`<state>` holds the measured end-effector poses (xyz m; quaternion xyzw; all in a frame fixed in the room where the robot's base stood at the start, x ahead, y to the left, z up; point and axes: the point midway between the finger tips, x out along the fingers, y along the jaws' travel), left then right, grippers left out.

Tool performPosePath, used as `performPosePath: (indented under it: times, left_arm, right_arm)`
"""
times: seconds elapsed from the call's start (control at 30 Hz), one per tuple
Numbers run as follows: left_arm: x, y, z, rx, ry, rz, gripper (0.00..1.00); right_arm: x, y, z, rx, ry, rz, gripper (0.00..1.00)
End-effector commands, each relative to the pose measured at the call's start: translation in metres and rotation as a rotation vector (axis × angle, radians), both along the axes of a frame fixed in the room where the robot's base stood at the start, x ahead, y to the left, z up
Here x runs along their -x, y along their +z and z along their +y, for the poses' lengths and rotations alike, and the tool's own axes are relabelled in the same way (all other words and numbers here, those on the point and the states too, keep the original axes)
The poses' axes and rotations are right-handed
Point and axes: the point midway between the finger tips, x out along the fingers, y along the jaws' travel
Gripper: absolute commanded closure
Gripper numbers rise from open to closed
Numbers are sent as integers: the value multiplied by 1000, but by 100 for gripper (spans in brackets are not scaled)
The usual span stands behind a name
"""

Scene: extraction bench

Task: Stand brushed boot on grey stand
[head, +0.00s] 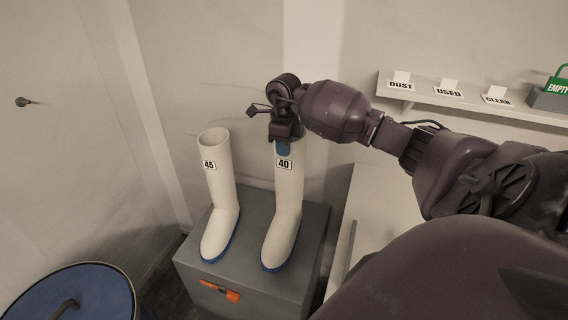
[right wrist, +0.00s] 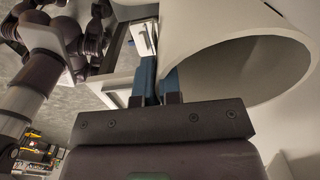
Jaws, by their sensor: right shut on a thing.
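The white boot labelled 40 (head: 284,195), with a blue sole, is upright on the grey stand (head: 190,262); its sole appears to rest on the top. My right gripper (head: 284,148) is at the top of this boot, shut on its rim. In the right wrist view the blue fingers (right wrist: 158,82) pinch the boot wall, and the wide round opening of the boot (right wrist: 285,42) shows at the right. My left gripper is not seen in the head view. Nothing in view tells me whether boot 40 is brushed.
A second white boot labelled 45 (head: 221,185) stands on the same stand, to the left and apart. An orange-handled thing (head: 220,290) is on the stand's front. A blue round lid (head: 80,292) is at lower left. A shelf (head: 465,96) carries cards reading DUST, USED and CLEAN.

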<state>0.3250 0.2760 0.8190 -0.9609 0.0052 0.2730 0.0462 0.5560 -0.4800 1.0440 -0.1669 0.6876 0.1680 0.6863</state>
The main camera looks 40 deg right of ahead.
Motion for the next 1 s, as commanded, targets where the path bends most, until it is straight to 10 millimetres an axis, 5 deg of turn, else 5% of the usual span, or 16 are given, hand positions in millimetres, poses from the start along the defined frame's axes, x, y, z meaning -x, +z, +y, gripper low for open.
performPosePath:
  times: [0.63,1.0]
  left_arm:
    - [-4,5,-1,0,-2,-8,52]
    - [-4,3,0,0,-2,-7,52]
  right_arm:
    - [-1,-54,0,0,-1,-2,100]
    - [-1,-58,0,1,0,-4,100]
